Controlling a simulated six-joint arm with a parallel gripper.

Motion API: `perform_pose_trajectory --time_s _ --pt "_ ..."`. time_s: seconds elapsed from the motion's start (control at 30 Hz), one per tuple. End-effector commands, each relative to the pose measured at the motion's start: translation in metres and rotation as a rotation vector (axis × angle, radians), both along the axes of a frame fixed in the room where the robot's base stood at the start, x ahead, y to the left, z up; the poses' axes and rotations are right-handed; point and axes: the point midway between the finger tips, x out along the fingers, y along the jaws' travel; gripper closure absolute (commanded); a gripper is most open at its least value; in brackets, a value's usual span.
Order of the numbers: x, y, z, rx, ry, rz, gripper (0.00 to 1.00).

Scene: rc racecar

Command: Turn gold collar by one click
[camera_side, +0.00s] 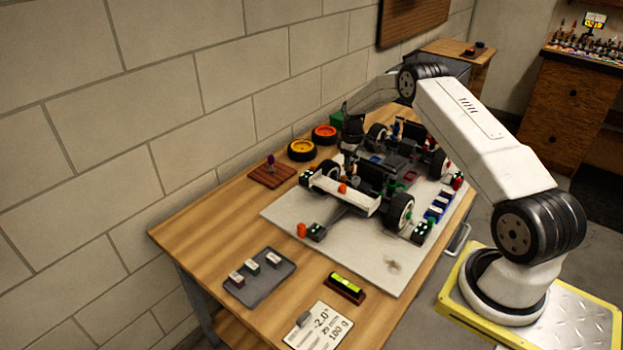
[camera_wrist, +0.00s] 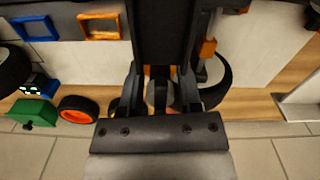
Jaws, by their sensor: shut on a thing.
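The RC racecar stands on a pale board (camera_side: 375,260) on the wooden bench, its white wing (camera_side: 345,194) facing the near end. My gripper (camera_side: 352,132) is low at the car's far left corner, near a wheel. In the wrist view my gripper (camera_wrist: 160,88) points down, its fingers shut on a small part with a grey middle and a little orange-gold beside it. This part sits where the gold collar would be, but the fingers hide most of it. An orange piece (camera_wrist: 208,48) stands just right of the fingers.
A yellow-rimmed wheel (camera_side: 302,150) and an orange-rimmed wheel (camera_side: 325,133) lie beside the car near the wall. A grey tray (camera_side: 262,290), a level (camera_side: 346,287) and a scale card (camera_side: 318,328) are at the near end. The bench's left end is mostly clear.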

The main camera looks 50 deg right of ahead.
Motion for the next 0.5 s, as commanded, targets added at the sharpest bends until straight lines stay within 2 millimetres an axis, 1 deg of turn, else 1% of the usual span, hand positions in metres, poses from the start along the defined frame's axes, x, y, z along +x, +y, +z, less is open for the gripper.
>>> perform_pose_trajectory --time_s 0.27,0.3,0.37,0.4,0.5 --pt "-0.0003 0.0 0.0 0.001 0.001 0.005 1.0" --pt "-0.0003 0.0 0.0 0.001 0.001 0.005 0.53" --pt "-0.0003 0.0 0.0 0.001 0.001 0.004 0.34" --pt "-0.0003 0.0 0.0 0.0 0.001 0.004 0.21" --pt "-0.0003 0.0 0.0001 0.0 0.001 0.004 0.21"
